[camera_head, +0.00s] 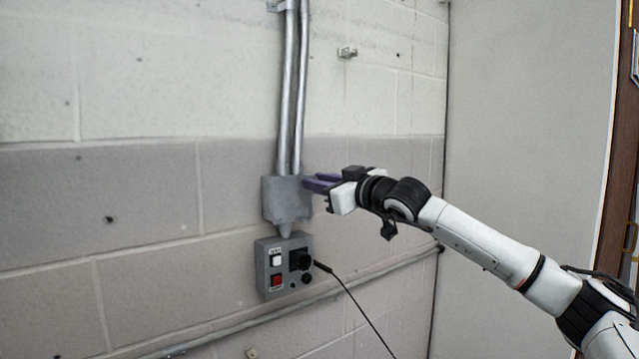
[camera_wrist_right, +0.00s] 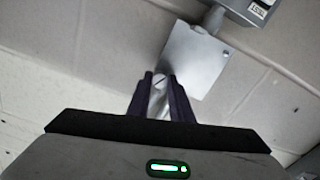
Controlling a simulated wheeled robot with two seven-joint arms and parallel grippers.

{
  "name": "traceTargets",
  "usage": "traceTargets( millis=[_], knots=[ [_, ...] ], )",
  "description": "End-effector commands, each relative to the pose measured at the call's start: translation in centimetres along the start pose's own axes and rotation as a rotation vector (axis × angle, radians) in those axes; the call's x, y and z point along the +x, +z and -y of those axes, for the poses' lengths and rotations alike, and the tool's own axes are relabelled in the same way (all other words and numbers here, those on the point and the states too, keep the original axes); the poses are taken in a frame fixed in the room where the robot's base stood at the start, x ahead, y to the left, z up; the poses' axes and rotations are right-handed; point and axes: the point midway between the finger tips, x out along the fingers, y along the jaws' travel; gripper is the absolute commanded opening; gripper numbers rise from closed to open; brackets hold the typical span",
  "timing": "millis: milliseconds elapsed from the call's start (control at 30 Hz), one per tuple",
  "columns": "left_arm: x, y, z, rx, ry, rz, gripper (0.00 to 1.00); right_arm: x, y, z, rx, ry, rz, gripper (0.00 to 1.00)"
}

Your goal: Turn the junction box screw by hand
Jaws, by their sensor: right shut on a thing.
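The grey metal junction box (camera_head: 287,201) is fixed to the block wall under two vertical conduits. In the right wrist view the box (camera_wrist_right: 198,60) is tilted, above my fingertips. My right gripper (camera_head: 306,184) reaches in from the right, its purple fingertips at the box's upper right side. In the right wrist view the gripper (camera_wrist_right: 160,76) has its two dark fingers close together, shut on a small light screw head (camera_wrist_right: 160,79) with a dark slot line. The fingers hide the screw's sides, and it cannot be made out in the head view. My left gripper is not in view.
Metal conduits (camera_head: 291,90) rise above. The wall to the left is clear.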

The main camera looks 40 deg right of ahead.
Motion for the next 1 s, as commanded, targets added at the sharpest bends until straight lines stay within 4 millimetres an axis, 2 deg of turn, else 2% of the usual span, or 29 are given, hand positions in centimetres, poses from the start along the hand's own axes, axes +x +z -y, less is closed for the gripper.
traceTargets(
  millis=[33, 67, 133, 167, 433, 567, 1000],
  knots=[
    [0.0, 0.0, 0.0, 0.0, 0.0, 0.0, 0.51, 0.0, 0.1, 0.0, 0.001, -0.001, 0.002, 0.0],
    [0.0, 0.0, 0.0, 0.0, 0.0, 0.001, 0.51, 0.0, 0.1, 0.0, 0.001, 0.0, 0.002, 0.24],
    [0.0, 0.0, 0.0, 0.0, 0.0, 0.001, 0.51, 0.0, 0.1, 0.0, 0.001, 0.0, 0.002, 0.36],
    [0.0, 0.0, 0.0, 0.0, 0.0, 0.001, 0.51, 0.0, 0.1, 0.0, 0.001, 0.0, 0.001, 0.38],
    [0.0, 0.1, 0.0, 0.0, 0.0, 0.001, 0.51, 0.0, 0.1, 0.0, 0.001, 0.0, 0.001, 0.38],
    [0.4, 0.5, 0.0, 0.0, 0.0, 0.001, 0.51, -0.8, 0.2, -0.1, 0.0, 0.003, 0.001, 0.38],
    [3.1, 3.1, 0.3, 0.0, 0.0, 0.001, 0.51, -8.1, 0.4, 0.0, -0.005, 0.003, 0.002, 0.38]
  ],
)
